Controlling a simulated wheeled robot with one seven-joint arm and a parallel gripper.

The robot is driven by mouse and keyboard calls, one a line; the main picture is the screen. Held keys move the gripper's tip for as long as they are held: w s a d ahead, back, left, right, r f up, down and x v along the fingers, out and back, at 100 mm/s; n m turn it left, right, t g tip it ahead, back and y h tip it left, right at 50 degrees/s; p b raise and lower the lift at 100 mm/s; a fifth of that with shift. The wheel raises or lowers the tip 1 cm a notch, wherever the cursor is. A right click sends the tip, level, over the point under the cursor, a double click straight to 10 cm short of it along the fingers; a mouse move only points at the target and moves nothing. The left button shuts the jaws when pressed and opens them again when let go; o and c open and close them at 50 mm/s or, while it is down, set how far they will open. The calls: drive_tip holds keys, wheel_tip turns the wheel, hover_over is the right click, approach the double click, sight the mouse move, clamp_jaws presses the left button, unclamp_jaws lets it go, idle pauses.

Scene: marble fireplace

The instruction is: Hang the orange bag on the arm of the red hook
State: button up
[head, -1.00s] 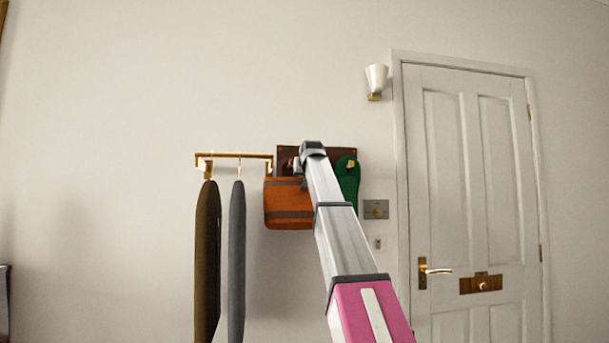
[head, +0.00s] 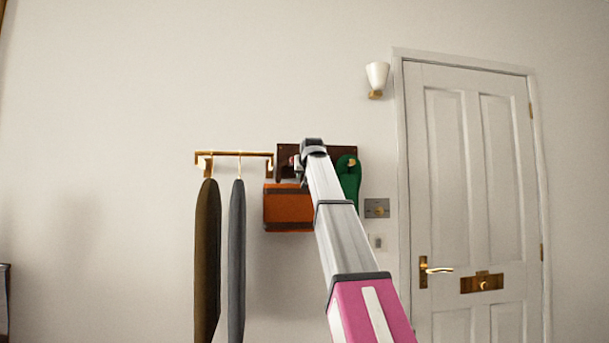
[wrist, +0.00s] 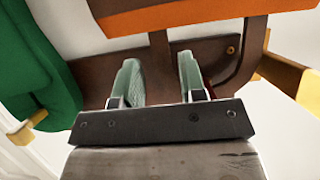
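The orange bag (head: 288,208) with dark bands hangs below the dark brown board (head: 345,150) on the wall. In the wrist view, the bag (wrist: 200,17) is at the top edge, with brown strap parts running down from it. My gripper (head: 297,168) is in front of the board, above the bag, partly hidden by my arm. In the wrist view, my gripper (wrist: 160,75) has its two pale fingers well apart. A brown strap (wrist: 160,65) shows between them, with no finger visibly pressing on it. Of the red hook, only a dark red sliver (wrist: 209,93) shows beside the right finger; whether the strap rests on it cannot be told.
A green item (head: 349,182) hangs at the board's right. A brass rail (head: 232,155) with dark garments (head: 237,260) is at the left. A wall lamp (head: 376,78), switch plate (head: 377,208) and white door (head: 460,180) are farther right. The wall left of the rail is clear.

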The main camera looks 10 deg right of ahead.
drive_tip(key=v, duration=1)
drive_tip(key=shift+s, duration=0.25)
wheel_tip(320, 180, down, 51)
drive_tip(key=w+g, duration=0.2)
drive_tip(key=g, duration=0.4)
drive_tip(key=s+f+g, duration=0.2)
drive_tip(key=s+f, duration=0.4)
drive_tip(key=f, duration=0.6)
drive_tip(key=s+f+g, duration=0.2)
drive_tip(key=s+f, duration=0.3)
drive_tip(key=f, duration=0.6)
drive_tip(key=s+f+g, duration=0.3)
drive_tip(key=s+f, duration=1.3)
drive_tip(key=f, duration=0.1)
drive_tip(key=shift+s+a, duration=0.15)
drive_tip(key=shift+s, duration=0.25)
